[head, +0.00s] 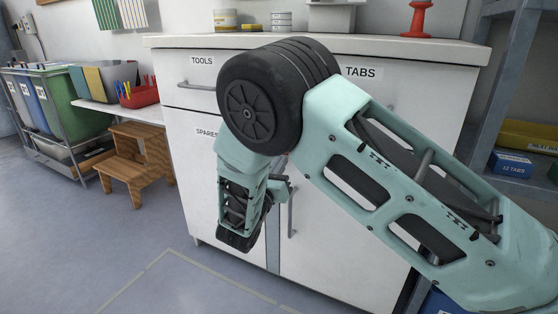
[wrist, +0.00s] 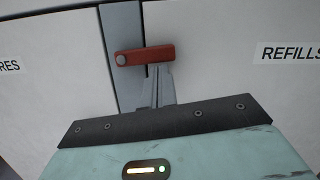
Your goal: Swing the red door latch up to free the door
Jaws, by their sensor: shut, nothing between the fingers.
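The red door latch (wrist: 145,55) shows in the wrist view as a short bar lying nearly level, with a round pivot at its left end. It crosses from the grey strip between the doors onto the right-hand door (wrist: 220,50). My gripper (wrist: 158,70) is shut and empty, with its fingertips right at the latch's lower edge, below its right part. I cannot tell whether they touch it. In the head view my arm hides the latch, and my gripper's fingers are not clearly seen there.
The white cabinet (head: 340,240) has drawers labelled TOOLS and TABS above its doors. Cans and a red object (head: 418,20) stand on its top. A wooden step stool (head: 135,158) is at the left, a grey shelf rack (head: 497,85) at the right. The floor in front is clear.

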